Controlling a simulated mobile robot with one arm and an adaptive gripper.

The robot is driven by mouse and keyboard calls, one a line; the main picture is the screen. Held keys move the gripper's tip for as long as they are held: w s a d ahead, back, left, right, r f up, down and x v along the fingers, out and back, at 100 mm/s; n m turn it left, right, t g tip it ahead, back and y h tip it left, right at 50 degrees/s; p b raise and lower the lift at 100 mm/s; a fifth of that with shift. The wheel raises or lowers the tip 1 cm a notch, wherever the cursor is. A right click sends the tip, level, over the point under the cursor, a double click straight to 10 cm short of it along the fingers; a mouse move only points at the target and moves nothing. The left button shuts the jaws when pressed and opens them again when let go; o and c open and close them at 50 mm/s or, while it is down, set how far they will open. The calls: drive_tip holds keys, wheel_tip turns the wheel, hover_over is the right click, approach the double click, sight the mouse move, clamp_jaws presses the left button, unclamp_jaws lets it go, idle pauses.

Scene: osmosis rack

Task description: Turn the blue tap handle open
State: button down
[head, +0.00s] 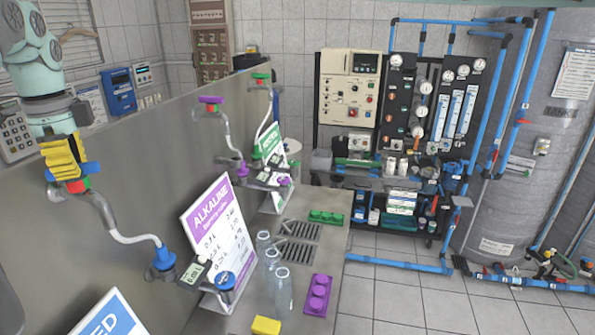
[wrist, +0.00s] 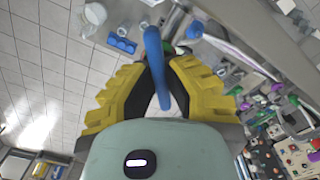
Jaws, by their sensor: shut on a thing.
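The blue tap handle (head: 93,168) is on the near tap at the left of the head view, on the steel panel. A red and green valve piece (head: 78,186) sits just below it, with a pale curved hose running to a blue spout (head: 163,260). My gripper (head: 66,170) comes down on it from above, with yellow fingers around its middle. In the wrist view, the handle (wrist: 153,50) is a long blue bar between the two yellow fingers of my gripper (wrist: 158,78). The fingers hide part of the handle.
A purple tap handle (head: 210,99) and a green one (head: 261,76) stand farther along the panel. Below are an "ALKALINE" sign (head: 218,232), clear glasses (head: 283,290), a purple tray (head: 318,295) and a yellow block (head: 266,326). Tiled floor (head: 420,300) lies open to the right.

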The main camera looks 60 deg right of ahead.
drive_tip(key=m, duration=0.3)
drive_tip(key=shift+m, duration=2.2)
drive_tip(key=c, duration=1)
unclamp_jaws()
